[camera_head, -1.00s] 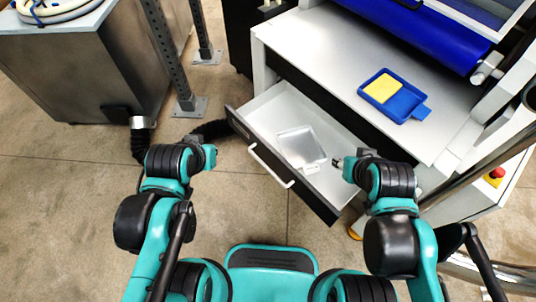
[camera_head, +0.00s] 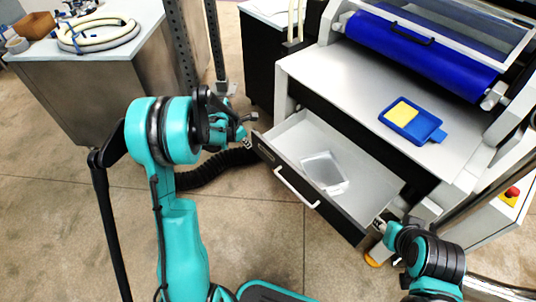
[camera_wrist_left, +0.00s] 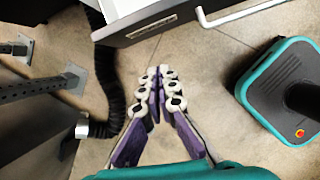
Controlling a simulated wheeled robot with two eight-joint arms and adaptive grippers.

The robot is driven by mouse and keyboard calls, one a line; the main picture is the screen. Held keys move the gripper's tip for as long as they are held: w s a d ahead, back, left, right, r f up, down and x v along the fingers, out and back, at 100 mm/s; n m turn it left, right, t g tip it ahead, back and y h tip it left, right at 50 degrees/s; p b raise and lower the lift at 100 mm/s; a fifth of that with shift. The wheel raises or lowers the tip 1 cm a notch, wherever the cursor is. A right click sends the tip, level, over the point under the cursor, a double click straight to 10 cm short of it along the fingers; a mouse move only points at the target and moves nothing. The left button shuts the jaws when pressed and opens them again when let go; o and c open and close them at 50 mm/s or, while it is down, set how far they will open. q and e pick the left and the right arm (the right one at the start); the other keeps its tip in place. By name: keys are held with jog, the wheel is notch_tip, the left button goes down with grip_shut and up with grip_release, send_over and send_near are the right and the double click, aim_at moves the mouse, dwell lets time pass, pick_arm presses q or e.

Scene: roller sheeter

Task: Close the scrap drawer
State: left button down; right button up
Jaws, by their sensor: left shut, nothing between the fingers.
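The scrap drawer (camera_head: 350,205) is pulled out of the machine, with a dark front and a pale interior. Its white bar handle (camera_head: 297,188) faces me, and a clear, shallow tray (camera_head: 323,170) lies inside. My left gripper (camera_head: 248,132) is beside the left end of the drawer front. In the left wrist view my left gripper (camera_wrist_left: 165,72) is shut and empty, its tips just short of the drawer front (camera_wrist_left: 150,22) in the picture; contact is unclear. My right gripper (camera_head: 380,222) is at the drawer's right end, its fingers too small to judge.
The machine's flat top (camera_head: 350,75) holds a blue tray with a yellow pad (camera_head: 402,112), below a blue roller (camera_head: 415,45). A black corrugated hose (camera_head: 215,170) runs along the floor at left, near a metal post (camera_head: 180,45).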

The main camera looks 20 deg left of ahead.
pick_arm(q)
notch_tip(320, 180, down, 3)
jog(key=n, duration=0.2)
jog(key=b, duration=0.5)
send_over(266, 155)
jog(key=s, duration=0.2)
jog(key=f, duration=0.6)
jog(key=a+f, duration=0.1)
jog(key=f, duration=0.2)
jog(key=shift+s+f, duration=0.1)
pick_arm(e)
jog(key=f, duration=0.2)
jog(key=s+f, duration=0.1)
jog(key=f, duration=0.2)
jog(key=shift+d, duration=0.15)
